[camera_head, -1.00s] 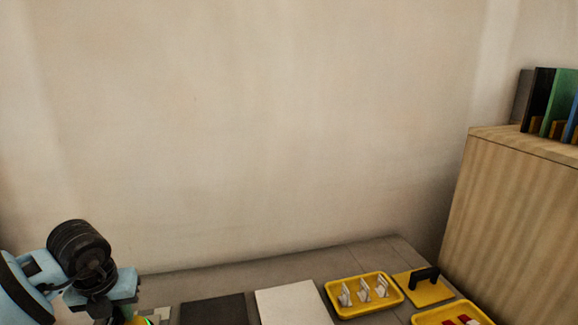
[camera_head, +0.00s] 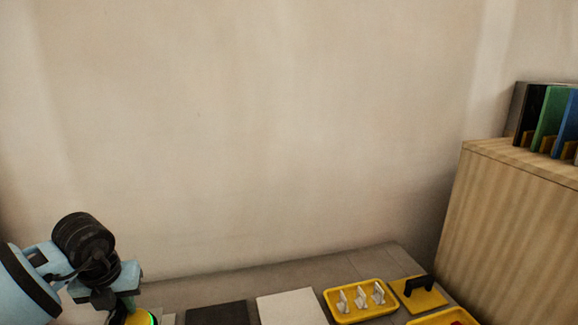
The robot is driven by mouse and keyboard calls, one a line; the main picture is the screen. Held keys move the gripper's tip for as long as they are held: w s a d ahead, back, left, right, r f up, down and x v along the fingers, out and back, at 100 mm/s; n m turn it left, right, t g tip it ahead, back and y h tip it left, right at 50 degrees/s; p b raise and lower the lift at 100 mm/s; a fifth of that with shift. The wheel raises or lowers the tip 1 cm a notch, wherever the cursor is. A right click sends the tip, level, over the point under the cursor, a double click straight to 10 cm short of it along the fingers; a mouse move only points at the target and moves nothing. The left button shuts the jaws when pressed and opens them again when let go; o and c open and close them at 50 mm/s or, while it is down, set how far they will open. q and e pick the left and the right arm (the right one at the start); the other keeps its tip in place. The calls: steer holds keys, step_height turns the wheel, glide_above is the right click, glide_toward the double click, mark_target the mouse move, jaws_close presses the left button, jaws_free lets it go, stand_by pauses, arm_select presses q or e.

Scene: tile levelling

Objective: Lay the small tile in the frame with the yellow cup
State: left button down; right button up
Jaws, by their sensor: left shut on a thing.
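My left gripper (camera_head: 122,302) is at the lower left, pointing down. It is shut on the yellow cup (camera_head: 140,319), which shows a bright green ring and is cut off by the bottom edge. Whether a tile hangs under the cup is hidden. A dark tile (camera_head: 217,315) and a white tile (camera_head: 290,307) lie side by side to the right of the cup. A small pale piece (camera_head: 168,319) shows between the cup and the dark tile; I cannot tell whether it is the small tile. The frame is not clearly visible. My right gripper is not in view.
A yellow tray (camera_head: 352,317) with several white clips stands right of the white tile. Beside it lies a yellow trowel-like tool (camera_head: 420,294) with a black handle. Another yellow tray (camera_head: 443,318) is cut off below. A wooden cabinet (camera_head: 520,215) bearing upright coloured panels bounds the right.

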arm_select(q)
steer(key=shift+p+v, duration=0.45)
steer(key=shift+v, duration=0.4)
steer(key=shift+w+r+p, duration=0.2)
steer(key=shift+r+p, duration=0.25)
steer(key=shift+r, duration=0.2)
steer(key=shift+w+p+v, duration=0.15)
steer(key=shift+p+v, duration=0.4)
steer(key=shift+v, duration=0.15)
steer(key=shift+w+p+v, duration=0.15)
steer(key=shift+p+v, duration=0.35)
steer(key=shift+v, duration=0.2)
steer(key=shift+a, duration=0.1)
